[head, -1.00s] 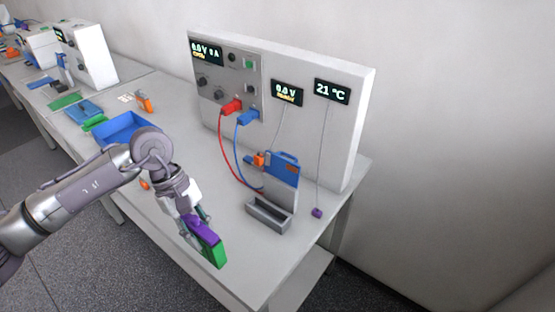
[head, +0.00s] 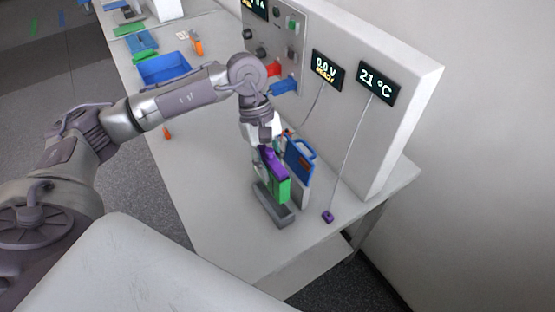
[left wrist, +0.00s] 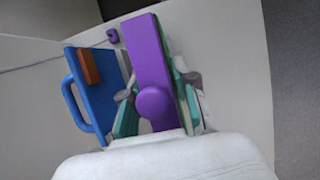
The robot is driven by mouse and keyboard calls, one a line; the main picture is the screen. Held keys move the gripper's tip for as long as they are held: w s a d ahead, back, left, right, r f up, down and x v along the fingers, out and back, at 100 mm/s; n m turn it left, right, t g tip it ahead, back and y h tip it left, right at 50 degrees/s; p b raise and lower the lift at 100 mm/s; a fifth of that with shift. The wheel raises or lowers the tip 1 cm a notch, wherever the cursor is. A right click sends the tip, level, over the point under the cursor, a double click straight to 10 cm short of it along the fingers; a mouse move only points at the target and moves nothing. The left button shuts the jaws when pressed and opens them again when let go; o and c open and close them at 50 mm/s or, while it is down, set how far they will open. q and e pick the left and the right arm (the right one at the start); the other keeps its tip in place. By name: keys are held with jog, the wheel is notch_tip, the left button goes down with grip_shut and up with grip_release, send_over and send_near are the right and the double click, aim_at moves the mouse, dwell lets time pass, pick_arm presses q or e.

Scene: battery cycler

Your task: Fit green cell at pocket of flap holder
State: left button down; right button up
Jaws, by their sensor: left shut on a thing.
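The holder's grey pocket (head: 280,220) is an open trough on the table. The cell is upright and overlaps the pocket in the head view; I cannot tell whether its lower end is inside. The holder's blue flap (head: 301,158) stands raised beside the cell, also in the left wrist view (left wrist: 90,105). My right gripper is not in view.
The white cycler panel (head: 415,110) stands close behind the holder, with a red plug (head: 273,69) and a blue plug (head: 286,86). A blue tray (head: 163,69) sits farther back.

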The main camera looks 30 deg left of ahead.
pick_arm(q)
jog(key=shift+f, duration=0.35)
jog(key=shift+w+f, duration=0.1)
jog(key=shift+f, duration=0.25)
notch_tip(320, 180, down, 2)
jog(key=shift+w+d+f+b, duration=0.1)
jog(key=shift+d+f+b, duration=0.1)
jog(key=shift+b, duration=0.55)
jog(key=shift+f, duration=0.3)
jog(key=shift+a+f, duration=0.1)
jog(key=shift+f, duration=0.15)
jog(key=shift+f+b, duration=0.2)
jog(key=shift+b, duration=0.1)
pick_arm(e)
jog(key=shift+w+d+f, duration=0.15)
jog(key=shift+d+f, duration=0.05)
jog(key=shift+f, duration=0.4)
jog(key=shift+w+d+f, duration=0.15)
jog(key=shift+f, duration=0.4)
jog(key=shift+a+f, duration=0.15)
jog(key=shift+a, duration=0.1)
